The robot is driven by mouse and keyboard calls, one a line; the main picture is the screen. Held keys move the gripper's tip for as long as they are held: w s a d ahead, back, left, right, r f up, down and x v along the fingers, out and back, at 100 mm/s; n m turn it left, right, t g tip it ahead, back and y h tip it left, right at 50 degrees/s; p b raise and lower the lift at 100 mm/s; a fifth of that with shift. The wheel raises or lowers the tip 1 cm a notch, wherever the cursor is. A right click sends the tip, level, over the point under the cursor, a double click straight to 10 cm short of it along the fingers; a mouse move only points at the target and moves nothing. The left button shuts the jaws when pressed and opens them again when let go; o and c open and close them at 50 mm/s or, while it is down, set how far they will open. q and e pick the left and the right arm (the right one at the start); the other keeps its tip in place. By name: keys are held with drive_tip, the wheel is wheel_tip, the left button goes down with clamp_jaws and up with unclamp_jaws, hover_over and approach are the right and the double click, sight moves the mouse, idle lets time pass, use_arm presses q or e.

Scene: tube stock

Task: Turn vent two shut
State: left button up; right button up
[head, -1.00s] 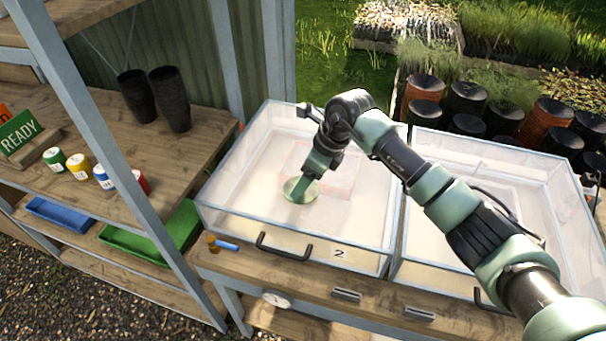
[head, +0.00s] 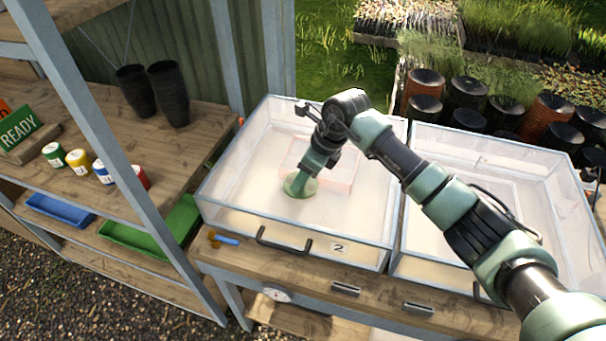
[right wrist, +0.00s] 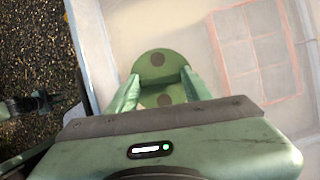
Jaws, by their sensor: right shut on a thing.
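The vent of case two is a round green disc (head: 300,186) on the clear lid of the left case (head: 222,206), which bears a "2" label (head: 339,248). My right gripper (head: 302,181) reaches down onto the disc from above. In the right wrist view the vent (right wrist: 157,66) shows a raised bar across its middle and dark round spots on either side. The fingers of my right gripper (right wrist: 159,82) are shut on this bar, one at each end. Whether the vent is open or closed is hard to tell.
A second clear case (head: 440,150) stands close on the right. A shelf with a READY sign (head: 20,130), small coloured pots and black pots (head: 168,95) is on the left. A blue-handled tool (head: 226,240) lies at the bench's front edge, beside the black case handle (head: 280,245).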

drive_tip(key=m+t+b, duration=0.1)
drive_tip(key=m, duration=0.1)
drive_tip(key=shift+f+m+b, duration=0.1)
drive_tip(key=shift+m+b, duration=0.25)
drive_tip(key=shift+m, duration=0.05)
drive_tip(key=m+t+h+b, duration=0.1)
drive_tip(key=m+b, duration=0.2)
drive_tip(key=shift+a+m+h, duration=0.15)
drive_tip(key=shift+m+h, duration=0.15)
drive_tip(key=m+h+b, duration=0.1)
drive_tip(key=m+b, duration=0.2)
drive_tip(key=m+h+b, duration=0.1)
drive_tip(key=m+b, duration=0.2)
drive_tip(key=shift+s+a+t, duration=0.1)
drive_tip(key=shift+a+t, duration=0.1)
drive_tip(key=shift+t, duration=0.2)
drive_tip(key=shift+m+h+b, duration=0.9)
drive_tip(key=shift+m+b, duration=0.8)
drive_tip(key=shift+m, duration=0.4)
drive_tip(key=shift+r, duration=0.2)
drive_tip(key=o, duration=1.4)
drive_tip(key=shift+c, duration=0.2)
